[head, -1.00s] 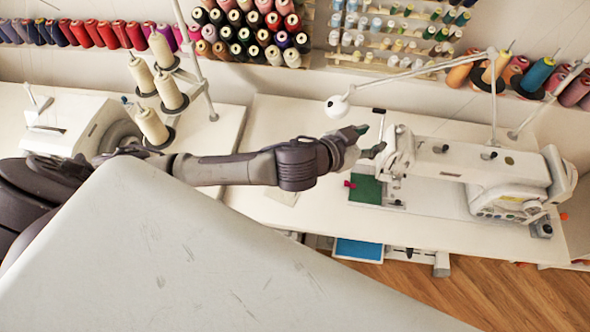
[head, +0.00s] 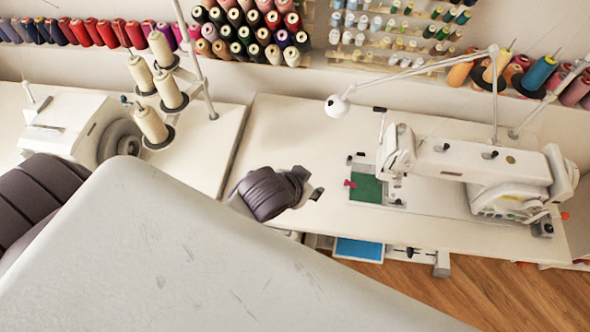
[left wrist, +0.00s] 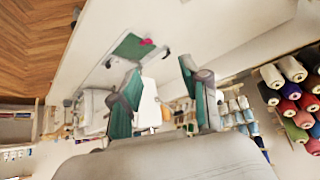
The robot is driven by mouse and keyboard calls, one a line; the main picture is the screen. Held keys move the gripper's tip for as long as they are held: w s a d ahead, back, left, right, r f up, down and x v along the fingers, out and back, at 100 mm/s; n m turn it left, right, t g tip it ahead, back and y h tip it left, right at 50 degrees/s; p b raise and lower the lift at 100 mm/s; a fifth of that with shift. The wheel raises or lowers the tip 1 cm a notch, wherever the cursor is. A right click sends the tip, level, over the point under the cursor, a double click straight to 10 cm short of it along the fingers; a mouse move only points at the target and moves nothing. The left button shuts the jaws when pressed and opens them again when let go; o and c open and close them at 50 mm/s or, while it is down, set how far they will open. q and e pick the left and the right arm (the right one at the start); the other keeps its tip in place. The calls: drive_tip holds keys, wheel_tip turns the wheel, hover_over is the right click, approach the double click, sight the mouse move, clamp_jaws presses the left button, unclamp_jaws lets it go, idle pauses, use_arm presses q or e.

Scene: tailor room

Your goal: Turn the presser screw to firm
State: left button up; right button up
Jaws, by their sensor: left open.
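The white sewing machine (head: 480,168) stands on the right table, with its needle head (head: 400,152) at its left end. I cannot clearly make out the presser screw; dark knobs (head: 440,147) show on top of the machine. My left gripper (head: 316,194) is to the left of the needle head, well apart from it and partly hidden by its own wrist. In the left wrist view its two green-grey fingers (left wrist: 159,65) are spread with nothing between them. My right gripper is not in view.
A green cloth (head: 366,188) with a pink clip lies by the needle. A lamp (head: 338,105) arches over the machine. Thread cones (head: 150,124) and another white machine (head: 68,125) stand left. The tabletop (head: 290,125) left of the machine is mostly clear.

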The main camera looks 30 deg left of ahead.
use_arm(q)
drive_tip(key=shift+g, duration=0.5)
drive_tip(key=s+f, duration=0.1)
drive_tip(key=a+f, duration=0.1)
drive_tip(key=s+a+f, duration=0.1)
drive_tip(key=shift+s+f, duration=0.3)
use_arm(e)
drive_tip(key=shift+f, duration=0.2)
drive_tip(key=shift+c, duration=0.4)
